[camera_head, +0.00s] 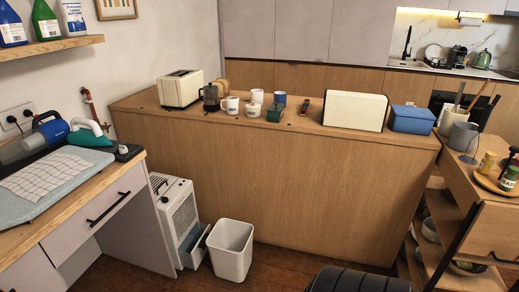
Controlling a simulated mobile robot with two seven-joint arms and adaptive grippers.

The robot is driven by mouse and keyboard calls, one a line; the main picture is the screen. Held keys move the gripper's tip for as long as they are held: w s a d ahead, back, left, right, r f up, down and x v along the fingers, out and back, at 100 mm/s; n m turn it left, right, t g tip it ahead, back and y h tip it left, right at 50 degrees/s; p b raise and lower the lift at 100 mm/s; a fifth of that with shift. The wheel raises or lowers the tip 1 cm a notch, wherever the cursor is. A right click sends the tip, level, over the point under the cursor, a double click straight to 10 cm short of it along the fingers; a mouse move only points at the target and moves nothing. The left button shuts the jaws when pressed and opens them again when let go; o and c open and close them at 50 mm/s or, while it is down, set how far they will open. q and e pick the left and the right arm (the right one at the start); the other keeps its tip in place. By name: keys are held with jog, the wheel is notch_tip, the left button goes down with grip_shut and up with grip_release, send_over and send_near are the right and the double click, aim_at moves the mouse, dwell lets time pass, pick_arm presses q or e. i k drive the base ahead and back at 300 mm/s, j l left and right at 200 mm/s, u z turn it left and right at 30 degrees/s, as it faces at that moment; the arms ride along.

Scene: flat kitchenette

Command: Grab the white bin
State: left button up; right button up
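The white bin (230,258) stands upright on the wooden floor, low and left of centre in the head view. It is a tapered, open-topped bin with a square rim. The inside walls that show are bare, but its bottom is hidden from this angle. Neither of my grippers is in view, so nothing is seen touching the bin.
A white appliance (174,215) with an open blue-grey tank (194,247) stands close left of the bin. A wooden counter (270,185) rises behind it. A worktop with a drawer (95,208) is at left, and open shelves (452,230) are at right.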

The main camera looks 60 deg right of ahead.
aim_at(229, 244)
jog(key=z, duration=1.65)
jog(key=i+l+u, duration=0.15)
jog(key=i+l, duration=0.45)
